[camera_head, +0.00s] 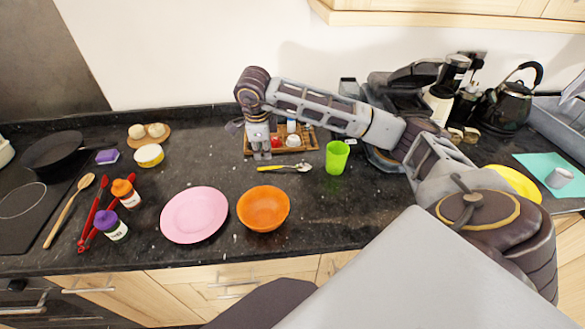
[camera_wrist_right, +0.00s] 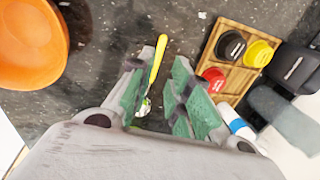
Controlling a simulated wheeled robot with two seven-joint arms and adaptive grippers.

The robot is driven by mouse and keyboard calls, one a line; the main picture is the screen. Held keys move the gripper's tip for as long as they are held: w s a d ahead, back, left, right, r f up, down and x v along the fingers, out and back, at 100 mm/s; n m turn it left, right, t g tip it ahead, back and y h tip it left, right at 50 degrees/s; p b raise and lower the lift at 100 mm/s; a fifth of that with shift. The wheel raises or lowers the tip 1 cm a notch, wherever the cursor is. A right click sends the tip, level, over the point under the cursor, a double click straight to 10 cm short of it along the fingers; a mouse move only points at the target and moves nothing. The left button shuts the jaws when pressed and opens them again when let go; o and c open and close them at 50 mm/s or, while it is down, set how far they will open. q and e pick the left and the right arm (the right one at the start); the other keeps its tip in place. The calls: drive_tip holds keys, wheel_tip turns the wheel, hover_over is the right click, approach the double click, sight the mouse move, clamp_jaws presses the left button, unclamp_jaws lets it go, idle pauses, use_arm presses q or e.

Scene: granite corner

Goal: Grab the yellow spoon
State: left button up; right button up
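The yellow spoon (camera_head: 272,169) lies on the dark granite counter, its yellow handle to the left and its shiny bowl to the right. My right gripper (camera_head: 262,154) points down just above and behind the handle. In the right wrist view the gripper (camera_wrist_right: 160,82) is open, its green-padded fingers apart. The spoon's yellow handle (camera_wrist_right: 156,58) shows between the fingers, nearer the left one, and part of the spoon is hidden by that finger. I cannot tell whether they touch. My left gripper is not in view.
A wooden tray (camera_head: 252,147) with small jars stands right behind the spoon. A green cup (camera_head: 337,158) stands to its right. An orange bowl (camera_head: 263,209) and a pink plate (camera_head: 194,215) are in front.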

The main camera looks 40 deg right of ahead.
sight(265, 168)
drive_tip(key=shift+w+d+f, duration=0.1)
drive_tip(key=shift+w+f, duration=0.05)
drive_tip(key=shift+f, duration=0.65)
drive_tip(key=shift+w+d+f, duration=0.1)
drive_tip(key=shift+f, duration=0.65)
drive_tip(key=shift+f, duration=0.1)
drive_tip(key=shift+w+d+f+p, duration=0.2)
drive_tip(key=shift+f+p, duration=0.15)
drive_tip(key=shift+f, duration=0.9)
drive_tip(key=shift+w+d+f+p, duration=0.15)
drive_tip(key=shift+f+p, duration=0.15)
drive_tip(key=shift+f, duration=0.9)
drive_tip(key=shift+a, duration=0.1)
clamp_jaws()
